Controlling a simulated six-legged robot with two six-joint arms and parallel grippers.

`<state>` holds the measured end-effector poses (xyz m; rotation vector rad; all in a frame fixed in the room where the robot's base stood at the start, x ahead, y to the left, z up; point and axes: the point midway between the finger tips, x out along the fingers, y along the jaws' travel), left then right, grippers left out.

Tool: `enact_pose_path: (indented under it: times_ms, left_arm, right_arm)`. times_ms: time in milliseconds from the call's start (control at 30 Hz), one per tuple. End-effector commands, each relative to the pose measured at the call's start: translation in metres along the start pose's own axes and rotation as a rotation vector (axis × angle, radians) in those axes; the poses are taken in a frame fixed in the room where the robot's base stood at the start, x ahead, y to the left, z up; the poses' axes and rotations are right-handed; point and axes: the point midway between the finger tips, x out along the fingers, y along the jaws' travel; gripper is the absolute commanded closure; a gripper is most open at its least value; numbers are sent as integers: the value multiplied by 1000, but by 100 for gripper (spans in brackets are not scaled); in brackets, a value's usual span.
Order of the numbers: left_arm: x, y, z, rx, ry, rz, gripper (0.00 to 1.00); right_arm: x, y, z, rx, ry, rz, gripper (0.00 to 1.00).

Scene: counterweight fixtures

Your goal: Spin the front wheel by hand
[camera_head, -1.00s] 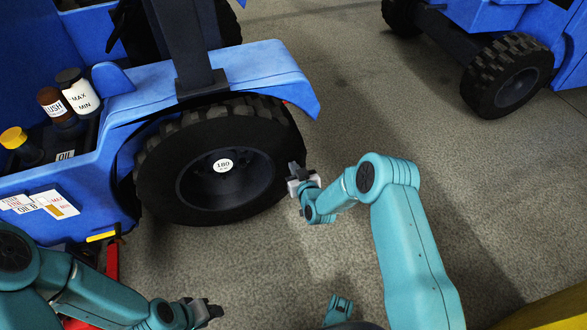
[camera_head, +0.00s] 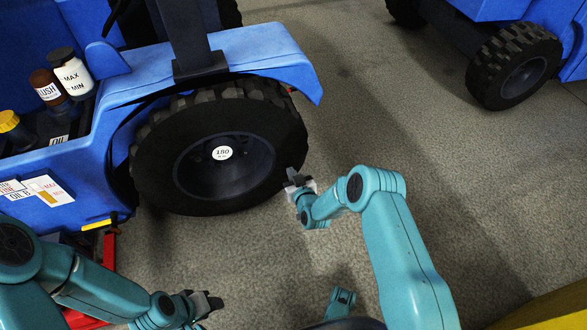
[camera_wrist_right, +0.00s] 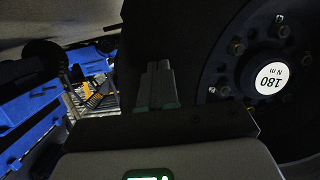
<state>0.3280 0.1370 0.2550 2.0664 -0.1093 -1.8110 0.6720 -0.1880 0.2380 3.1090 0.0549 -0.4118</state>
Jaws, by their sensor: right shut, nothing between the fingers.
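The front wheel (camera_head: 222,152) is a black, knobbed tyre with a dark hub and a round white "180" label, under the blue fender of the vehicle. It also fills the right side of the right wrist view (camera_wrist_right: 262,80), with hub bolts around its "180 N m" label. My right gripper (camera_head: 293,176) is shut and empty at the tyre's lower right edge. In the right wrist view its closed fingers (camera_wrist_right: 158,75) lie over the dark tyre. I cannot tell whether they touch it. My left gripper (camera_head: 212,303) is low at the picture's bottom, away from the wheel; its jaw state is unclear.
The blue fender (camera_head: 240,55) overhangs the wheel. Bottles (camera_head: 72,75) stand in the vehicle's bay at left. A red object (camera_head: 108,255) lies on the floor below it. A second blue vehicle's wheel (camera_head: 515,68) is at upper right. Concrete floor (camera_head: 430,130) is open between.

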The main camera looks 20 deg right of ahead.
Motion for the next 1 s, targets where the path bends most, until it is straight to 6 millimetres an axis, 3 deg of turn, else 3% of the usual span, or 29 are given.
enact_pose_path:
  times_ms: [167, 700, 1000]
  left_arm:
    - [-3, 1, 0, 0, 0, 0, 58]
    - [-38, 14, -4, 0, 0, 0, 58]
    - [-38, 14, -4, 0, 0, 0, 58]
  right_arm:
    - [-2, 0, 3, 0, 1, 1, 100]
    - [-64, 0, 18, 0, 1, 1, 100]
    - [-67, 0, 21, 0, 3, 1, 100]
